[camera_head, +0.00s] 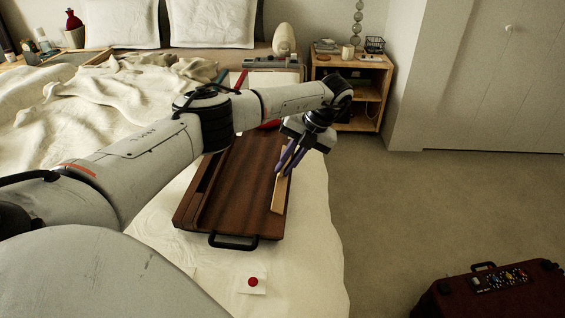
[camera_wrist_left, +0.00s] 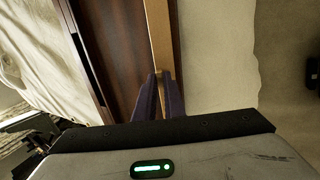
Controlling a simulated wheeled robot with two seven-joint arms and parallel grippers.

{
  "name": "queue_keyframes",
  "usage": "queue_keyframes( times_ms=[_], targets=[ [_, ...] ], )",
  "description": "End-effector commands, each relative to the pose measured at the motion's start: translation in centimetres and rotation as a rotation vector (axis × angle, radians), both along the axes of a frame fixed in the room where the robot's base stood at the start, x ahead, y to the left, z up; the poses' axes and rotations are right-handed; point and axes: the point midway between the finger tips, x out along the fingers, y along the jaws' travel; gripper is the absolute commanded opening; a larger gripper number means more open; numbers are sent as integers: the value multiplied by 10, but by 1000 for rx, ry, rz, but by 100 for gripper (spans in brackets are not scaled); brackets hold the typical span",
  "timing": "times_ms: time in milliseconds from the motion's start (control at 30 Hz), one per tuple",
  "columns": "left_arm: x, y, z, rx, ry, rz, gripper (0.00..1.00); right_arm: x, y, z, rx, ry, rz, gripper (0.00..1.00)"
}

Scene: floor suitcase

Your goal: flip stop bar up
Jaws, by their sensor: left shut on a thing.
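A dark brown wooden tray (camera_head: 238,200) with a black handle (camera_head: 232,242) at its near end lies on the white bed. A light wooden bar (camera_head: 277,197), apparently the stop bar, runs along the tray's right edge. My left gripper (camera_head: 284,168) reaches down over that edge, its purple fingers shut on the bar. In the left wrist view the bar (camera_wrist_left: 158,35) passes between the fingertips of my left gripper (camera_wrist_left: 160,82), beside the tray's dark surface (camera_wrist_left: 120,45). My left arm hides the tray's far left part. My right gripper is not in view.
A red button on a white square (camera_head: 252,282) lies near the tray's front. A dark red suitcase (camera_head: 495,292) stands on the carpet at the lower right. A wooden nightstand (camera_head: 318,66) stands behind.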

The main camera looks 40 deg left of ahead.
Motion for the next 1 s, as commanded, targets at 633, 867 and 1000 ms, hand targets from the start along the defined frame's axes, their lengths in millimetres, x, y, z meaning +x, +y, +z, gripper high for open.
queue_keyframes(
  times_ms=[633,867,1000],
  targets=[
    [5,-6,1,132,94,-1,0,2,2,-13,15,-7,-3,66],
    [5,-5,1,132,94,-1,0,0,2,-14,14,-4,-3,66],
    [5,-5,1,131,93,-1,28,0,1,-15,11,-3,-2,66]
  ],
)
